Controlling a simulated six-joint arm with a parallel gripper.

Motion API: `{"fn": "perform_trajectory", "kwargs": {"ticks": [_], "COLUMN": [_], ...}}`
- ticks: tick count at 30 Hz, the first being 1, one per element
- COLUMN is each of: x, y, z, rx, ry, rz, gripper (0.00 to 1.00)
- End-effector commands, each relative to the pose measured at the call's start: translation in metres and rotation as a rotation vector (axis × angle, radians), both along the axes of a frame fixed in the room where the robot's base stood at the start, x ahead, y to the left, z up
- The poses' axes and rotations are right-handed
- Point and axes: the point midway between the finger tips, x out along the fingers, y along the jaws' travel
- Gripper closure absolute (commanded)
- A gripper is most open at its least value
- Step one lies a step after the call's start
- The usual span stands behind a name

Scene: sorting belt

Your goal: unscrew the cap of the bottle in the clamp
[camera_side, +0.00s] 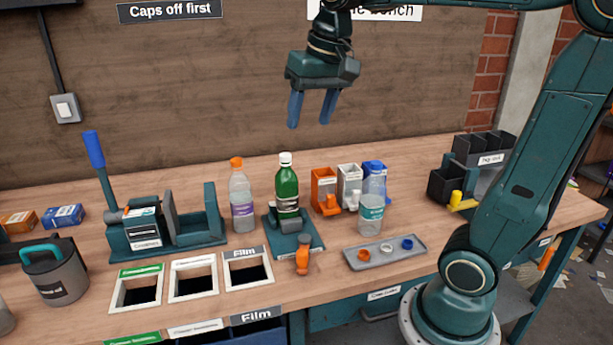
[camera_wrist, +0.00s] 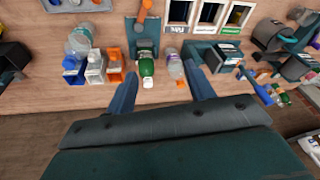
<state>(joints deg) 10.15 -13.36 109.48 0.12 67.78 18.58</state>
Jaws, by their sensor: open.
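The green bottle (camera_side: 287,188) stands upright in the clamp (camera_side: 294,234) in the side view, with a white cap (camera_side: 285,158) on its neck. The clamp has a teal base and an orange handle (camera_side: 303,256) at its front. In the wrist view the green bottle (camera_wrist: 146,67) and its white cap (camera_wrist: 147,83) show between the fingers, seen from above. My gripper (camera_side: 309,124) is open and empty, high above and slightly right of the bottle. It also shows in the wrist view (camera_wrist: 162,72). Nothing touches the cap.
A clear bottle with an orange cap (camera_side: 241,199) stands left of the clamp. A grey tray (camera_side: 386,256) holds loose caps. Labelled openings (camera_side: 193,277) lie at front left.

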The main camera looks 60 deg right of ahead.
Motion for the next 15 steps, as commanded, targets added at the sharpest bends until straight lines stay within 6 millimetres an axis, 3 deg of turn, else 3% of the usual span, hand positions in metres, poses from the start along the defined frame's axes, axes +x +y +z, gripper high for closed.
{"fn": "perform_trajectory", "kwargs": {"ticks": [6,15], "x": [0.045,0.099], "y": [-0.031,-0.079], "z": [0.008,0.003], "rx": [0.039,0.089], "ry": [0.064,0.147], "rz": [-0.163,-0.385], "gripper": [0.47,0.47]}}
